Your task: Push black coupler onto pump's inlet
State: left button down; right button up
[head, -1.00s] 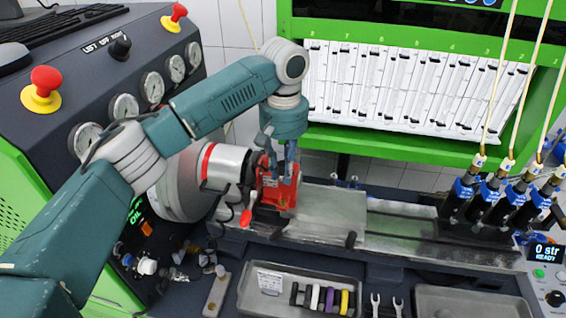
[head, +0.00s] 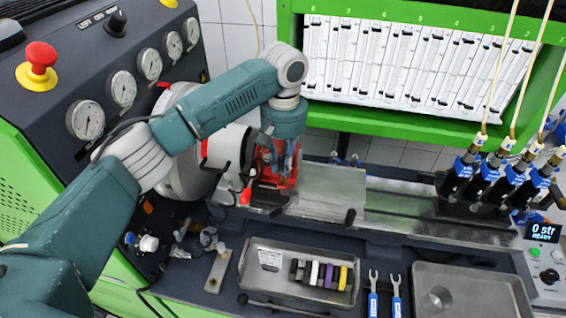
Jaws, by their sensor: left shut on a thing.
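My left gripper (head: 276,165) points down at the red fixture (head: 284,178), in front of the silver drive housing. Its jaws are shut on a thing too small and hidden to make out. The pump and its inlet cannot be told apart from the red fixture behind the fingers. Dark ring-like pieces lie among white, purple and yellow ones (head: 343,277) in the front metal tray (head: 269,275); I cannot tell whether the black coupler is one of them. My right gripper is not in view.
A lever with a red knob (head: 246,196) sits just left of the fixture. The steel bench (head: 345,190) to its right is clear. Two blue-handled wrenches (head: 396,296) and a second tray (head: 470,296) lie in front. Injectors with hoses (head: 500,180) stand at right.

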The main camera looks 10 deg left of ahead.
pick_arm(q)
jog(key=shift+f, duration=0.15)
dwell(0.8)
jog(key=shift+f, duration=0.35)
jog(key=shift+f, duration=0.25)
jog(key=shift+f, duration=0.5)
dwell(0.6)
jog(key=c, duration=1.6)
grip_release()
jog(key=shift+o, duration=0.2)
jog(key=o, duration=0.4)
jog(key=shift+c, duration=0.2)
jog(key=shift+r, duration=0.1)
